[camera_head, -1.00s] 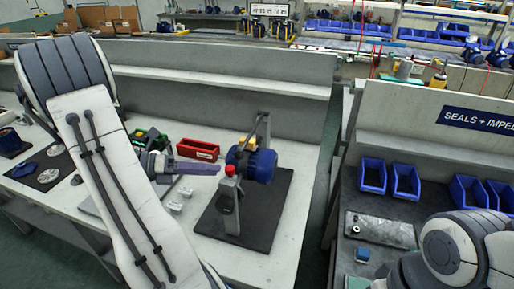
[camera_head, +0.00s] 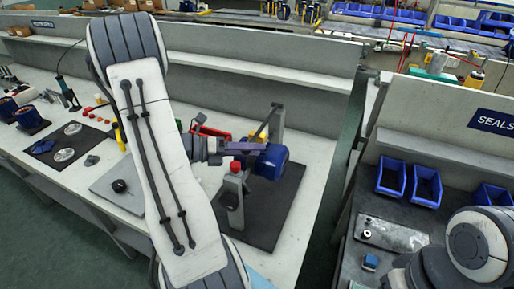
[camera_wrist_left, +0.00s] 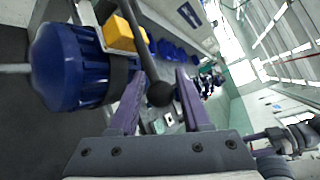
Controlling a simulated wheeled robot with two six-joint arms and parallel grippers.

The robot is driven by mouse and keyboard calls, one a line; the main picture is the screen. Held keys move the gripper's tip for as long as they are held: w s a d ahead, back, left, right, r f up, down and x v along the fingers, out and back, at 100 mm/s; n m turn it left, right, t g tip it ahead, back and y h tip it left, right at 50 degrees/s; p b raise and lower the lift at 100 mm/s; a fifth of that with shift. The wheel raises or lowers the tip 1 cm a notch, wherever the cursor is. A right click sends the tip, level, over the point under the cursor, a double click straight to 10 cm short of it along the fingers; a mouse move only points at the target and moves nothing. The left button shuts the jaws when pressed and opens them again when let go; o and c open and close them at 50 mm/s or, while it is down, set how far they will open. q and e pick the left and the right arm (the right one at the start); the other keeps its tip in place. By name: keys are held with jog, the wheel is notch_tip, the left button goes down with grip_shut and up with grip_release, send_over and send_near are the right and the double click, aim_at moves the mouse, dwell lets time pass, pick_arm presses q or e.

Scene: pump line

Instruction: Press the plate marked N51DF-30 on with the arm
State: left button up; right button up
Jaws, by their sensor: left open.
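My left gripper (camera_head: 258,147) is open, its purple fingers beside the blue motor-like pump body (camera_head: 271,163) on the dark mat. In the left wrist view, a black ball knob (camera_wrist_left: 160,93) on a dark arm lies between the open fingers (camera_wrist_left: 161,74), not gripped; whether they touch it I cannot tell. The blue body (camera_wrist_left: 70,68) and a yellow block (camera_wrist_left: 125,35) are left of the fingers. A grey stand with a red cap (camera_head: 235,166) stands in front of the body. No marking N51DF-30 is readable, so I cannot identify the plate. My right gripper is not in view.
A red bin (camera_head: 212,133) stands behind the fixture. A grey board (camera_head: 118,186) and a dark mat with discs (camera_head: 64,155) lie to the left. A second bench at right holds blue bins (camera_head: 391,178) and a metal plate (camera_head: 392,234).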

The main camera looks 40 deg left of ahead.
pick_arm(q)
jog(key=shift+x, duration=0.75)
grip_shut()
dwell(0.9)
